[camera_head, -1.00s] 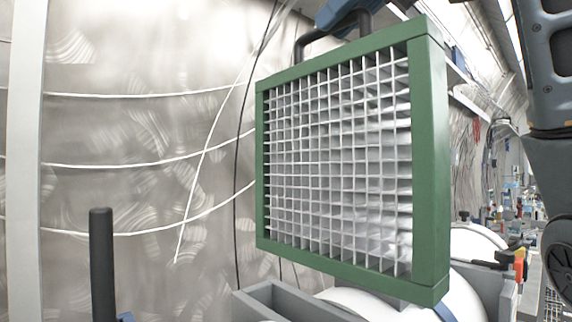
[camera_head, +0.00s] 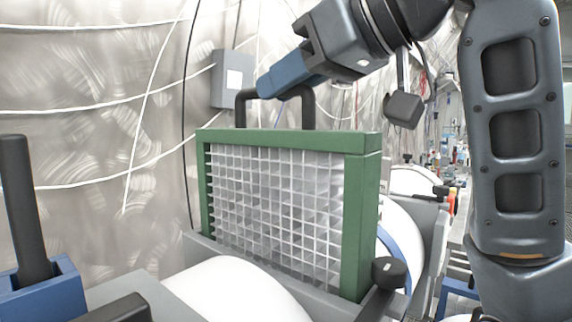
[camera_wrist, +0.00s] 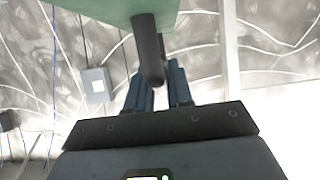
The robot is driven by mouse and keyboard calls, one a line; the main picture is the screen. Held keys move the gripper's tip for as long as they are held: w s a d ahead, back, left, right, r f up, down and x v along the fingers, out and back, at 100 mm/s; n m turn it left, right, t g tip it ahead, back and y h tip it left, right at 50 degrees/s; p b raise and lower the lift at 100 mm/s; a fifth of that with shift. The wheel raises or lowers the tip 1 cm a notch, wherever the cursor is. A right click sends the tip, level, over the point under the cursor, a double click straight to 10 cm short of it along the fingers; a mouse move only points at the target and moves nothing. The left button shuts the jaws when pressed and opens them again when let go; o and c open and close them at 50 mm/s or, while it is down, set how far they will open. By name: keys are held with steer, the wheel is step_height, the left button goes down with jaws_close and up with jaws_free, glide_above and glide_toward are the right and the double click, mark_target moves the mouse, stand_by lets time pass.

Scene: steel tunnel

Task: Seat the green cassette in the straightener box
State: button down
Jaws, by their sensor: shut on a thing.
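The green cassette (camera_head: 363,215), a green frame around a pale square grid, stands upright with a black handle (camera_head: 308,108) on top. Its green face (camera_wrist: 110,8) also shows at the top of the wrist view. My gripper (camera_head: 285,82) is shut on the handle, its blue fingers around the bar. The straightener box (camera_head: 205,248) is the grey trough below. The cassette's lower part is down behind its near wall, so its bottom edge is hidden. I cannot tell whether it rests on the box floor.
A black knob on a lever (camera_head: 388,272) stands at the cassette's near right corner. A blue block with a black upright post (camera_head: 22,210) is at the left front. White round ducting (camera_head: 240,285) lies in front. A grey wall box (camera_head: 232,78) hangs behind.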

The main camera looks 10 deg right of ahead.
mark_target(375, 140)
step_height(375, 140, down, 10)
steer(key=shift+f+b, duration=0.2)
steer(key=shift+b, duration=0.2)
steer(key=shift+f, duration=0.65)
steer(key=c, duration=1)
jaws_free()
steer(key=shift+r, duration=0.2)
steer(key=v, duration=1.2)
steer(key=shift+r, duration=0.45)
